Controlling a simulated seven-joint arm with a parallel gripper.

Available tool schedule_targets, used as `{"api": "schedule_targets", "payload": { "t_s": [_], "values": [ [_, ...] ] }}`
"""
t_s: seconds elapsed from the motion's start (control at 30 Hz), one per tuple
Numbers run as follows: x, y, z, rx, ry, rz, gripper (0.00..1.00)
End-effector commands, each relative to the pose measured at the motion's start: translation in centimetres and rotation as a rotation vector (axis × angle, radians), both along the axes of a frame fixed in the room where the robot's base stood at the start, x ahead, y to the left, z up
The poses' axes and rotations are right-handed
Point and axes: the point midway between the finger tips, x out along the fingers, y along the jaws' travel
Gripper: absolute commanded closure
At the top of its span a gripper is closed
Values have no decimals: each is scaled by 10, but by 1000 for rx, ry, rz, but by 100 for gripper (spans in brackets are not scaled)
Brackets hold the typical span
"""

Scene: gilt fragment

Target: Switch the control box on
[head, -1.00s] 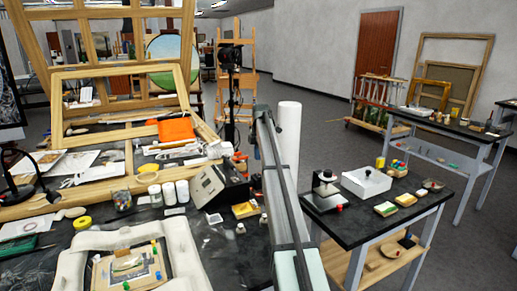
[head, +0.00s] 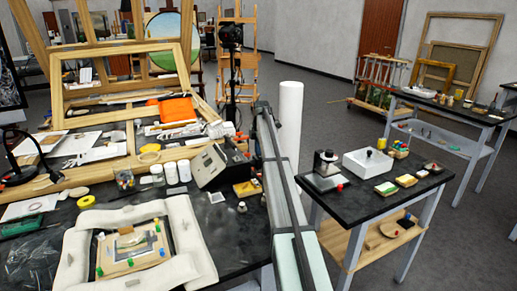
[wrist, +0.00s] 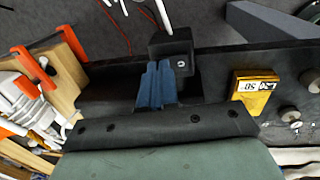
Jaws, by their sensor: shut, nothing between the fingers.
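The control box (head: 208,165) is a grey box with a sloped, light front panel and a darker back. It stands on the black table in the middle of the head view, just left of my arm. My gripper shows in the wrist view as two blue fingers (wrist: 155,82) side by side, shut and empty. A dark block (wrist: 180,48) with a screw lies by the fingertips; I cannot tell whether it is part of the box or whether they touch. The switch cannot be made out. In the head view my fingers are hidden.
A yellow box (head: 247,187) stands just right of the control box; it also shows in the wrist view (wrist: 250,88). White jars (head: 170,173) stand to the left. An orange item (head: 176,109) lies behind. A framed picture on a white cushion (head: 72,255) fills the front.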

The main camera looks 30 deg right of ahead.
Motion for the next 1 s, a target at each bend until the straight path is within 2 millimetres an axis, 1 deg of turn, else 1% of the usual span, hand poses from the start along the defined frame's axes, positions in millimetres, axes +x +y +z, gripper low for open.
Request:
{"api": "schedule_targets", "payload": {
  "t_s": [0.1, 0.37, 0.8, 1.0],
  "values": [
    [3, 0, -5, 0, 1, 0, 100],
    [2, 0, -5, 1, 1, 0, 100],
    [-13, 0, -2, 0, 2, 0, 100],
    [-14, 0, -1, 0, 1, 0, 100]
  ]
}}
